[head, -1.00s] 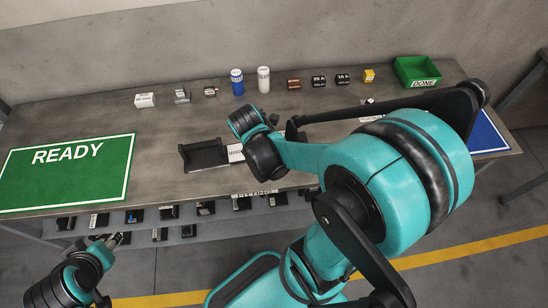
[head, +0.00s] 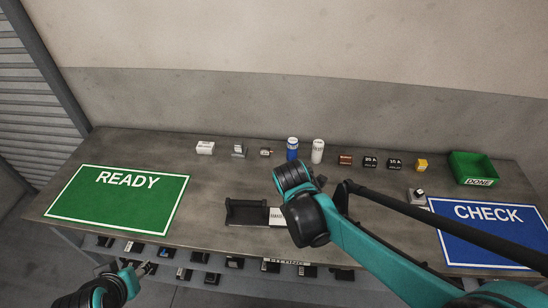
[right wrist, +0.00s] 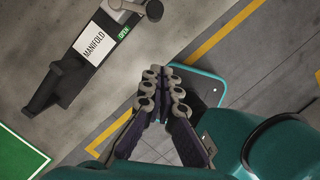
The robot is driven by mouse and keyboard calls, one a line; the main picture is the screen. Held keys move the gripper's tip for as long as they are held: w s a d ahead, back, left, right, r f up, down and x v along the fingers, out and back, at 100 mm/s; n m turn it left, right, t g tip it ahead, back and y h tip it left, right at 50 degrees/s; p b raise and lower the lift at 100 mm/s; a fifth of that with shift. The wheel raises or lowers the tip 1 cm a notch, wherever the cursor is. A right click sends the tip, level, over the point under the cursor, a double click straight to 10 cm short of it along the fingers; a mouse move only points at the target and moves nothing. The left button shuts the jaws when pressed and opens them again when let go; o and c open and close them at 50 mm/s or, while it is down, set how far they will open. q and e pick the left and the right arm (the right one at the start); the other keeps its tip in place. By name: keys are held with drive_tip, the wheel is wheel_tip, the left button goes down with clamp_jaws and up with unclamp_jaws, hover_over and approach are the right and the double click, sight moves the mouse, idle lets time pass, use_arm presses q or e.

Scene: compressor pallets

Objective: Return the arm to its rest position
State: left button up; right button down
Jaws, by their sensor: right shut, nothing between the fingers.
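My right arm, teal and black, comes in from the right in the head view, with its wrist over the middle of the bench; its fingers are hidden there. In the right wrist view my right gripper (right wrist: 163,84) is shut and empty, its fingertips together above the floor and part of my teal body. My left gripper (head: 147,268) is at the lower left of the head view, in front of the bench. Its fingers are too small to tell open from shut.
The bench (head: 215,185) carries a green READY mat (head: 120,205), a blue CHECK mat (head: 485,240) and a green DONE bin (head: 475,167). Small parts and two cylinders line the back. A dark manifold holder (head: 245,212) lies near my right wrist. A lower shelf holds several parts.

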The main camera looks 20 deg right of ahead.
drive_tip(key=w+a+r+m+t+y+b, duration=0.1)
drive_tip(key=a+m+t+b, duration=0.1)
drive_tip(key=m, duration=0.7)
drive_tip(key=w+a+r+m+t+y+b, duration=0.1)
drive_tip(key=a+m+t, duration=0.3)
drive_tip(key=m, duration=0.5)
drive_tip(key=a+r, duration=0.1)
drive_tip(key=a, duration=0.1)
drive_tip(key=shift+a+m+t+y+b, duration=0.3)
drive_tip(key=shift+a+t+y+b, duration=0.1)
